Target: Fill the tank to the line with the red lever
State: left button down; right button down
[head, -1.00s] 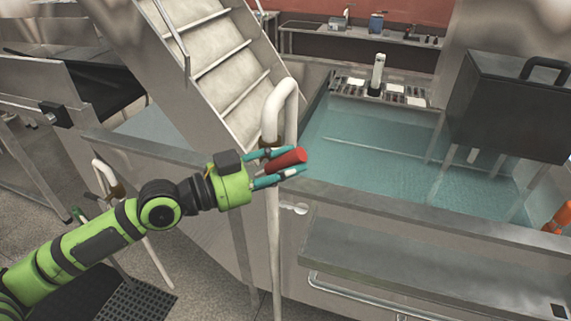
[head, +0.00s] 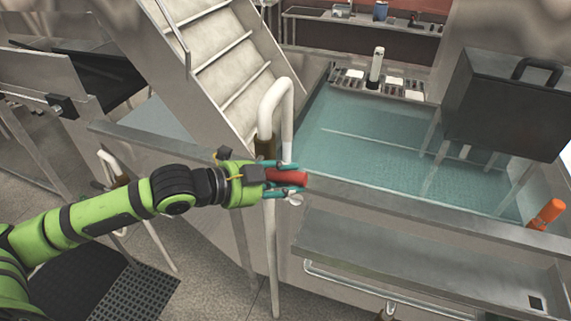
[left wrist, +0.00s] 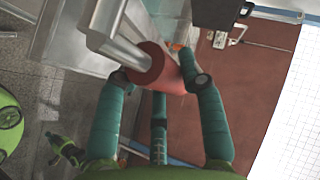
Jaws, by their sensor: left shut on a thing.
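The red lever (head: 292,178) sits beside the white curved pipe (head: 290,105) at the tank's near left side. My left gripper (head: 287,177) is shut on it, with teal fingers on either side. In the left wrist view the red lever (left wrist: 162,72) shows between the fingers, with a grey metal rod at its end. The tank (head: 400,203) holds blue-green liquid (head: 350,145). A pale straight line crosses the liquid; I cannot tell whether it is the fill line. No flow from the pipe is clear. My right gripper is out of view.
A dark box with a handle (head: 505,105) stands over the tank's right side. An orange cylinder (head: 547,212) is at the right rim. A metal shelf (head: 430,255) runs along the tank's front. Steps (head: 225,60) rise behind the pipe, and a railing stands at left.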

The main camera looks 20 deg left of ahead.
pick_arm(q)
jog(key=shift+f+m+g+y+p, duration=0.3)
jog(key=shift+f+y+p, duration=0.2)
jog(key=shift+p, duration=0.25)
jog(key=shift+f, duration=0.15)
jog(key=c, duration=0.8)
grip_release()
jog(key=shift+f, duration=0.1)
jog(key=shift+c, duration=0.2)
jog(key=shift+o, duration=0.5)
jog(key=shift+w, duration=0.15)
